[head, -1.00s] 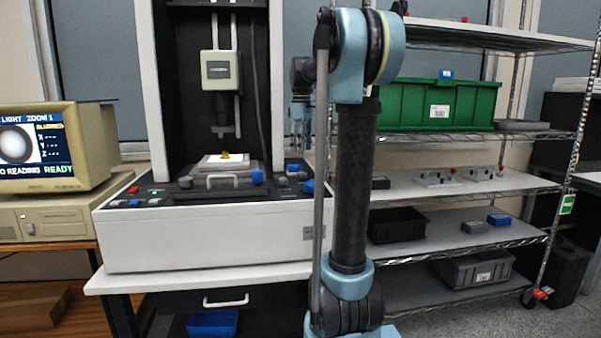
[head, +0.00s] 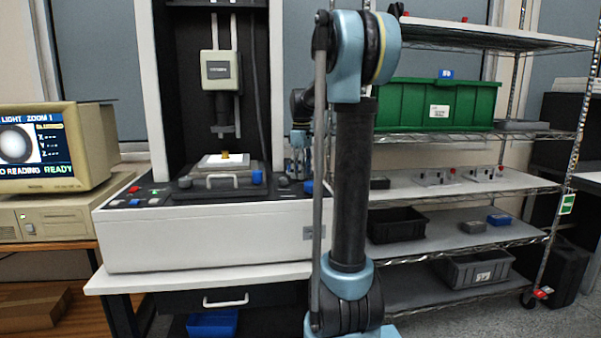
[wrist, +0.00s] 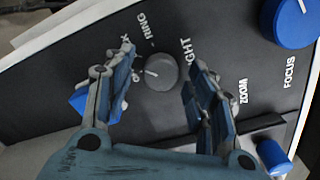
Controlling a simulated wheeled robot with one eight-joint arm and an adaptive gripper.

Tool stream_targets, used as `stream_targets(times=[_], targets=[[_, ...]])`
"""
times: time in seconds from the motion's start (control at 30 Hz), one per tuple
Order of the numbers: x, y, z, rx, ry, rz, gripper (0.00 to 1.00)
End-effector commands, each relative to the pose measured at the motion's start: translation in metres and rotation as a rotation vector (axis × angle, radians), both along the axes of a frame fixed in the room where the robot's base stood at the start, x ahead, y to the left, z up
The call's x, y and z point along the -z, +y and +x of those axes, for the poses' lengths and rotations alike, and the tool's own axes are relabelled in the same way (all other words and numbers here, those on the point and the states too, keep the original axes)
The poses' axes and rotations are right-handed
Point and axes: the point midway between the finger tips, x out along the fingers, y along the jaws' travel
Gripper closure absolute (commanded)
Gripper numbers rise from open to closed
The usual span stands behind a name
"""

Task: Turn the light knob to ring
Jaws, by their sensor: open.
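The light knob (wrist: 160,71) is a round grey knob on the dark panel in the wrist view. Its white pointer mark faces left in the picture, towards a label partly covered by the left finger. The "RING" label (wrist: 143,27) is above the knob, and "LIGHT" is partly hidden by the right finger. My gripper (wrist: 160,60) is open, with one finger on each side of the knob and visible gaps between. Contact does not show. In the head view my gripper (head: 299,160) hangs low at the machine's right side, partly hidden by my arm.
A large blue focus knob (wrist: 290,20) is at the upper right of the wrist view, and a smaller blue knob (wrist: 272,155) is lower right. The measuring machine (head: 210,240) stands beside a monitor (head: 50,148) showing "READY". A wire shelf (head: 450,178) stands at right.

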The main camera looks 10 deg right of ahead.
Motion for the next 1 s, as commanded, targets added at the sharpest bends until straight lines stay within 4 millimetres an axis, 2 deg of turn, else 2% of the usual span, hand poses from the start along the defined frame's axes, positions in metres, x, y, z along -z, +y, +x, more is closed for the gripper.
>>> stream_targets(times=[0.03,0.2,0.63,1.0], targets=[[0.0000,0.0001,0.0001,0.000,0.000,0.000,0.54],[-0.0001,0.0005,0.0002,-0.001,0.000,0.000,0.92],[-0.0003,0.0008,0.0010,0.056,-0.002,-0.001,0.93],[-0.0005,0.0003,0.0017,0.326,-0.003,-0.001,0.93]])
